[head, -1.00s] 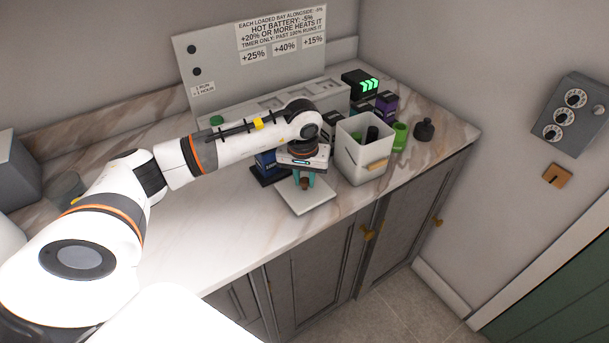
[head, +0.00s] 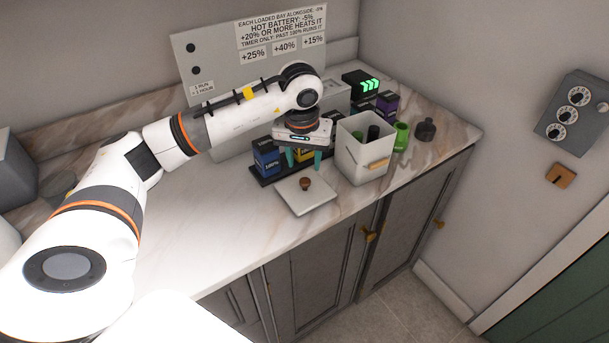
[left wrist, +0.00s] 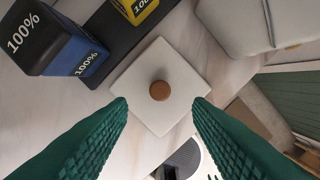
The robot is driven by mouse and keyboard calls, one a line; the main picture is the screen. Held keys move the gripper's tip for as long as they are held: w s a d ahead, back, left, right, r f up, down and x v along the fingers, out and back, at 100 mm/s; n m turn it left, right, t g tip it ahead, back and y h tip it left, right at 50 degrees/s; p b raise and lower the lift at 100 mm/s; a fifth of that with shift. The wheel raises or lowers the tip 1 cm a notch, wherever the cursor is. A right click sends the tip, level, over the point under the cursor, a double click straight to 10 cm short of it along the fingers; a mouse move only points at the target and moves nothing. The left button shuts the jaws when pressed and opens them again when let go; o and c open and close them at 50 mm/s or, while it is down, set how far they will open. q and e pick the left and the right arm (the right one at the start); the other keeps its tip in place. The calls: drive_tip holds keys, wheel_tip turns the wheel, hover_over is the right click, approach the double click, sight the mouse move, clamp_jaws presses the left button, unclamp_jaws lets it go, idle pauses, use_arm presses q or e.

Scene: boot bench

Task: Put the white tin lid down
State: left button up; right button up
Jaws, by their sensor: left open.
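The white tin lid (head: 316,203) lies flat on the marble counter near its front edge, with its brown knob (head: 305,184) facing up. In the left wrist view the lid (left wrist: 140,88) and its round knob (left wrist: 160,90) show between the fingers, lower down and apart from them. My left gripper (head: 303,160) is open and empty, above and a little behind the lid; its green fingers also show in the left wrist view (left wrist: 160,115). My right gripper is not in view.
A white tin (head: 362,160) with dark items inside stands right of the lid. Blue (head: 266,158) and yellow batteries stand on a dark tray behind it. A green cup (head: 401,136) and a dark bottle (head: 425,130) are farther right.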

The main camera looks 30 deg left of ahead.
use_arm(q)
drive_tip(key=r, duration=0.3)
drive_tip(key=r+b, duration=0.1)
drive_tip(key=r, duration=0.1)
drive_tip(key=shift+s+d+r, duration=0.15)
drive_tip(key=shift+s, duration=0.2)
